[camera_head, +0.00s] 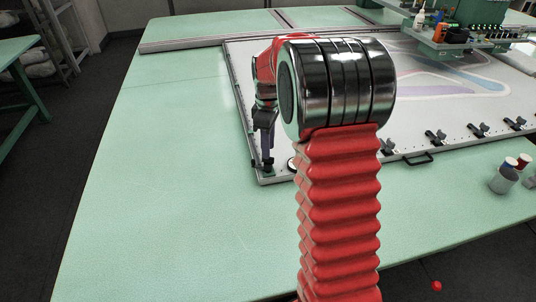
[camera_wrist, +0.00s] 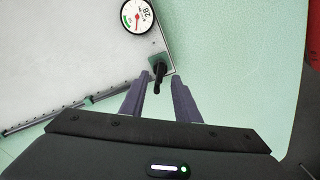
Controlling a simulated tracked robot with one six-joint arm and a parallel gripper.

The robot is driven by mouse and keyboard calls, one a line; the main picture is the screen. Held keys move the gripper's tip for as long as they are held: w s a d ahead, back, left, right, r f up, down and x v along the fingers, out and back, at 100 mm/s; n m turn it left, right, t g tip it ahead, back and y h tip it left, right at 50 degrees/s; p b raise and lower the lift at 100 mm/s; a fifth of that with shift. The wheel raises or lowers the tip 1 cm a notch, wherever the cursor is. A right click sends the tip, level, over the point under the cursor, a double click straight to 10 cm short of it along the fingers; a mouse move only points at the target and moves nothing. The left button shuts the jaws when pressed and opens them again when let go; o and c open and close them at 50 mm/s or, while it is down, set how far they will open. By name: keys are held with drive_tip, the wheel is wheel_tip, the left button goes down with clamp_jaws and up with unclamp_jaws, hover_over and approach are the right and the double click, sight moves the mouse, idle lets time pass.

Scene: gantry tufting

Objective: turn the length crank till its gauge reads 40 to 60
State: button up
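The length crank (camera_wrist: 159,76) is a small black handle at the corner of the pale frame board in the wrist view. The round white gauge (camera_wrist: 137,17) beside it has a red needle, a green band and a rotated number that looks like 28. My gripper (camera_wrist: 159,77) is open, with its two grey fingers on either side of the crank's handle and visible gaps to both. I cannot tell how deep the handle lies between them. In the head view my gripper (camera_head: 264,162) points down at the board's near left corner, where my arm partly hides the gauge.
The board (camera_head: 240,95) lies on a wide green table (camera_head: 150,170), with black clamps (camera_head: 436,137) and a black handle (camera_head: 418,159) along its near edge. A gantry carriage (camera_head: 450,40) is at the back right. A cup (camera_head: 503,181) stands near thread spools. The table's left side is clear.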

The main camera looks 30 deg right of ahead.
drive_tip(key=shift+f, duration=2)
clamp_jaws()
